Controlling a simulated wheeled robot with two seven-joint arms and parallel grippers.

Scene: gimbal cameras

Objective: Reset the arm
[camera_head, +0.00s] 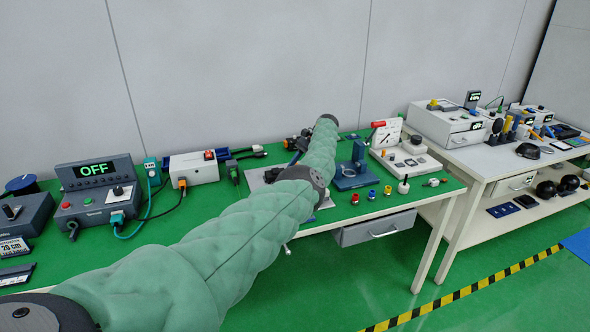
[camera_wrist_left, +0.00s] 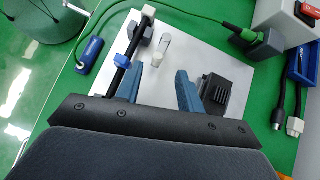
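My left arm (camera_head: 245,235), covered in pale green padding, reaches from the lower left over the green table to a light grey plate (camera_wrist_left: 248,85). In the head view the arm hides most of the plate, and I cannot clearly make out the gripper there. In the left wrist view my left gripper (camera_wrist_left: 167,72) has its two blue fingers apart, with nothing held between them. Past the fingertips a small pale cylinder (camera_wrist_left: 157,46) stands on the plate. A black rod with a blue collar (camera_wrist_left: 125,60) is beside the left finger. My right gripper is not in view.
A control box reading OFF (camera_head: 96,190) and a white power box (camera_head: 194,168) stand left of the plate, with cables around. A blue stand (camera_head: 353,172) and small coloured parts are to the right. A dark finned block (camera_wrist_left: 217,92) sits close to the right finger.

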